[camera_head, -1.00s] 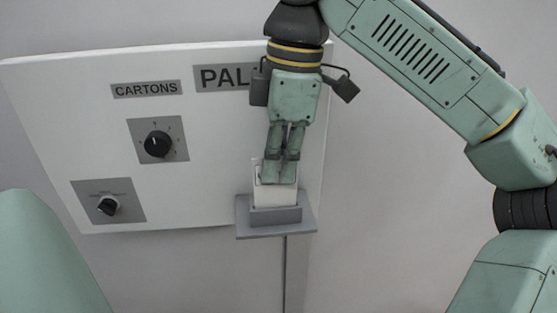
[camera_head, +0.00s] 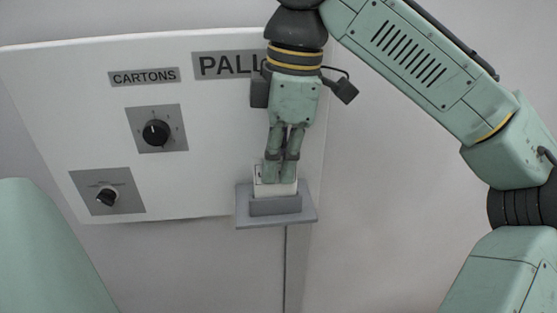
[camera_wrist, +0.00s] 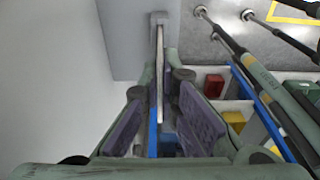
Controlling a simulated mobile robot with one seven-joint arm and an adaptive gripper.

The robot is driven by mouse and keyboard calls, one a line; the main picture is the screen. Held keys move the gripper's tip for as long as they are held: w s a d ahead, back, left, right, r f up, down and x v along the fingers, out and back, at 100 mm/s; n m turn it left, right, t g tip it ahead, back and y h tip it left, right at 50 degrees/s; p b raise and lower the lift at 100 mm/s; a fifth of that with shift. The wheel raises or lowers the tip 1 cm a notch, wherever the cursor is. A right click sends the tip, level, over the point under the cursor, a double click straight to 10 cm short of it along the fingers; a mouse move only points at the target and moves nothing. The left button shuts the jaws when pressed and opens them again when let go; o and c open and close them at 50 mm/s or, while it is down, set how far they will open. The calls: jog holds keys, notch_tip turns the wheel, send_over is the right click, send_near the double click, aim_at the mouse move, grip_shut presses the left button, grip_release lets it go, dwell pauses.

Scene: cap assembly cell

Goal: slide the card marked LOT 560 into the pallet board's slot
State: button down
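The white card (camera_head: 261,187) stands upright at the grey slot block (camera_head: 275,206) on the shelf at the board's lower right. Its lower edge is hidden in the block. No lettering can be read on it. My gripper (camera_head: 281,176) points down over the card, its fingers covering most of the card's face. In the wrist view the card (camera_wrist: 160,75) is seen edge-on between my two fingertips, which close on it, in line with the slot block (camera_wrist: 159,18). The pads stand wider apart nearer the camera.
The white board (camera_head: 60,120) carries a CARTONS label (camera_head: 144,76), a partly hidden label starting PALL (camera_head: 222,65), and two knobs (camera_head: 156,132). A grey shelf plate (camera_head: 243,220) supports the slot block. The wrist view shows coloured bins (camera_wrist: 214,85) and rails below.

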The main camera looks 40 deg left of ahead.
jog(key=c, duration=2.3)
grip_release()
jog(key=o, duration=0.6)
jog(key=r, duration=0.7)
jog(key=shift+w+d+r, duration=0.25)
jog(key=shift+w+d, duration=0.05)
jog(key=shift+w, duration=0.05)
